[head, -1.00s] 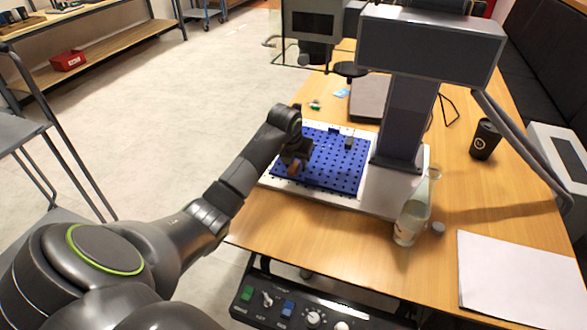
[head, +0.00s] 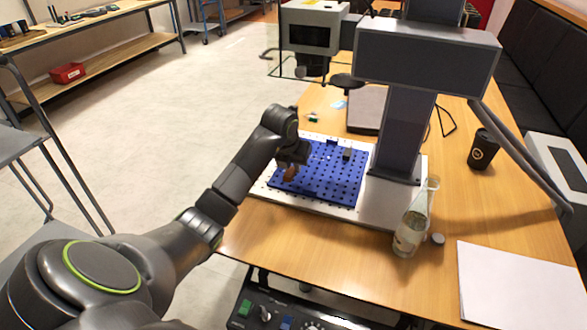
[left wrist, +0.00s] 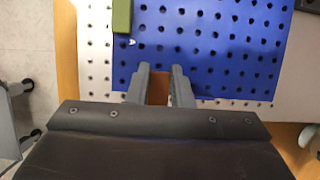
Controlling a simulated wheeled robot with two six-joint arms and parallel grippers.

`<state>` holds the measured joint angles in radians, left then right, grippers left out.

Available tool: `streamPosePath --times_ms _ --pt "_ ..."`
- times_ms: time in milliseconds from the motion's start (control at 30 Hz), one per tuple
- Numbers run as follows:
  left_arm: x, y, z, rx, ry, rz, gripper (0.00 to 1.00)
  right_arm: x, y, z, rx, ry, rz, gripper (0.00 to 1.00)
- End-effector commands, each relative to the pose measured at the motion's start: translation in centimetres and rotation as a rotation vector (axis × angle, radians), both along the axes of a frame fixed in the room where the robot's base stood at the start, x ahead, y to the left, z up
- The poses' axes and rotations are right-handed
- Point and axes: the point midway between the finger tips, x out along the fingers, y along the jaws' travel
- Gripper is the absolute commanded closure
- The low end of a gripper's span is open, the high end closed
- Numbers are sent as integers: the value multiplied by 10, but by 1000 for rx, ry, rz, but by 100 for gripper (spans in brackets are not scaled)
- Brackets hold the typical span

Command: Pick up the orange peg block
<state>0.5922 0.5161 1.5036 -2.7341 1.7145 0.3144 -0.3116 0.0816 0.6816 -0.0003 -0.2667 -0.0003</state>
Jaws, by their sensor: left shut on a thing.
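The orange peg block (head: 291,174) is at the left part of the blue pegboard (head: 335,185). It shows as a brown-orange piece between the fingers in the left wrist view (left wrist: 157,89). My left gripper (head: 289,168) is shut on it, and the fingers hide much of its sides. I cannot tell whether the block touches the board or is just above it. In the left wrist view the fingers (left wrist: 157,73) point over the blue board (left wrist: 215,45). My right gripper is not in view.
A green block (left wrist: 121,16) sits at the board's edge in the left wrist view. A grey block (head: 347,154) stands on the board. The laser machine's column (head: 402,135) rises behind it. A glass bottle (head: 411,225) and a black cup (head: 483,149) stand to the right.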

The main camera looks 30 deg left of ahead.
Motion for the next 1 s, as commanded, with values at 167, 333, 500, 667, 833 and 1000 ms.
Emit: streamPosePath --times_ms 167,333,500,667,833,1000 --pt "-37 -8 -1 2 -1 -2 100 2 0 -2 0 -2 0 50" --pt "-74 -17 -1 2 0 -2 100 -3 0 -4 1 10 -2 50" --pt "-109 -25 -1 3 0 -1 100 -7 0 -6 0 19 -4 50" --pt "-136 -32 -1 2 0 -2 100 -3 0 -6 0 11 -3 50" --pt "-154 -37 -1 1 -1 -1 100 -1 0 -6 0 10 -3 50" --pt "-161 -38 0 0 -1 0 100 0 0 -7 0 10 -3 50"
